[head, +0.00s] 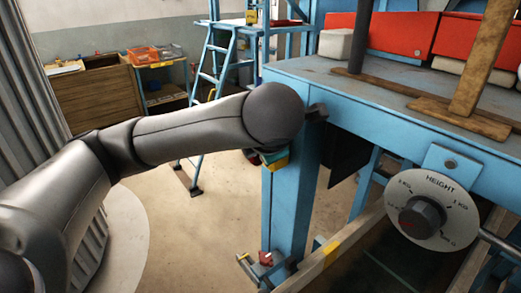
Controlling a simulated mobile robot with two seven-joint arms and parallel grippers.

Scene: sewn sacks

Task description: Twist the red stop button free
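No red stop button can be made out. My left arm reaches in from the left, and its round grey wrist end covers the top of the blue corner post (287,205). A small yellow and teal box (274,161) shows just below the wrist, against the post; its upper part is hidden. A small dark piece sticks out right of the wrist; I cannot tell whether it belongs to my gripper. My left gripper's fingers are hidden behind the wrist, so their opening and any contact do not show. My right gripper is out of view.
A grey dial marked HEIGHT (433,208) with a dark knob is at the right, under the blue bench (385,110). Red bins (385,34) and wooden posts stand on the bench. A small red part (265,258) sits low by the post.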

